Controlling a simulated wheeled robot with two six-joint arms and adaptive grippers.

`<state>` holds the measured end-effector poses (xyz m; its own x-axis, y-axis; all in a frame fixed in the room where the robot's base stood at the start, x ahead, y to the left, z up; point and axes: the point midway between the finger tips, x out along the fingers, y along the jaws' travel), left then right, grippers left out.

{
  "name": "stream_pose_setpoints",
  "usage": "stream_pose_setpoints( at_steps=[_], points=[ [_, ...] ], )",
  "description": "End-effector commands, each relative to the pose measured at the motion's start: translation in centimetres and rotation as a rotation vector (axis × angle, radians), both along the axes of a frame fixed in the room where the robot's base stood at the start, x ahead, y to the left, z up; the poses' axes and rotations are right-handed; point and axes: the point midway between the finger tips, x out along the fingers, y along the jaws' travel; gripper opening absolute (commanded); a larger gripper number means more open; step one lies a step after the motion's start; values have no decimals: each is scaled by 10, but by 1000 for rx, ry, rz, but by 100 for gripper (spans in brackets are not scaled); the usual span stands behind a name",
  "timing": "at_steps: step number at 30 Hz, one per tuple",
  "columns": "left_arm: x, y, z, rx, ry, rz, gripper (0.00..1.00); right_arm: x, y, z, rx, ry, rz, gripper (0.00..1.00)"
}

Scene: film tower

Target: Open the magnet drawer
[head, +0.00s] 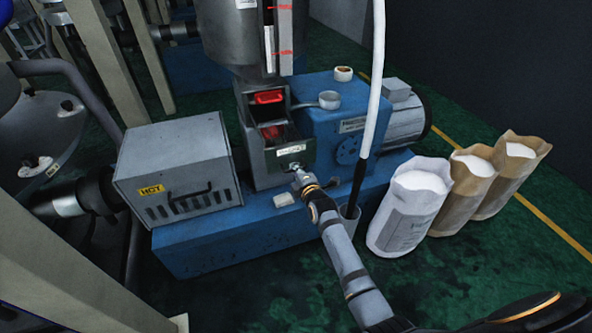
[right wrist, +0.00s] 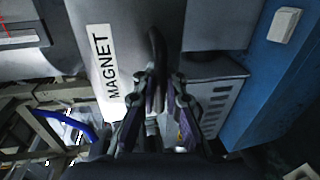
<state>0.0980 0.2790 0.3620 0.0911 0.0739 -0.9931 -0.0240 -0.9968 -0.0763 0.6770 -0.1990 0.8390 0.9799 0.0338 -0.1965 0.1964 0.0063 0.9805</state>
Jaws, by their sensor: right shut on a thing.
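The magnet drawer (head: 296,154) is at the front of the grey housing under the hopper, with a small label on its dark green-grey face. Its face seems to stand out from the housing, with a dark gap behind it; how far is hard to tell. The right wrist view shows its white MAGNET label (right wrist: 104,72) and a dark bar handle (right wrist: 158,52). My right gripper (head: 296,172) is at the drawer's front, and its fingers (right wrist: 157,88) are shut on the handle.
A grey box marked HOT (head: 172,165) stands left of the drawer on the blue machine base (head: 220,240). A white hose (head: 373,90) hangs just right of my right gripper. Several open sacks (head: 412,210) stand on the green floor at the right.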

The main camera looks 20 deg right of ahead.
Motion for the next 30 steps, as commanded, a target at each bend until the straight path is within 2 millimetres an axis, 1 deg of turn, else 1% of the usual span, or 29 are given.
stream_pose_setpoints(
  at_steps=[3, 7, 8, 9, 13, 18, 23, 26, 29, 30],
  points=[
    [13, 0, 1, -1, -19, 0, 40, 1, 0, 3, 0, -5, 0, 0],
    [19, 0, 2, -1, -29, -1, 40, 1, 0, 3, 0, -5, 0, 0],
    [18, 0, 2, -1, -28, -1, 40, 1, 0, 3, 0, -5, 0, 9],
    [18, 0, 2, -1, -27, -1, 40, 1, 0, 2, 0, -5, 0, 14],
    [13, 0, 1, -1, -20, -1, 40, 1, 0, 2, 0, -4, 0, 32],
    [7, 0, 1, 0, -10, -1, 40, 0, 0, 2, 0, -3, 0, 32],
    [5, 2, 1, 2, -8, 0, 40, -2, 0, 2, 0, -3, 0, 32],
    [6, 1, 1, 2, -9, -1, 40, -15, -1, 3, 0, -3, 0, 32],
    [6, 1, 1, 1, -10, -1, 40, -37, -1, 8, 0, -2, 0, 32],
    [6, 1, 1, 1, -10, -1, 40, -48, -2, 9, 0, -2, 0, 32]
  ],
)
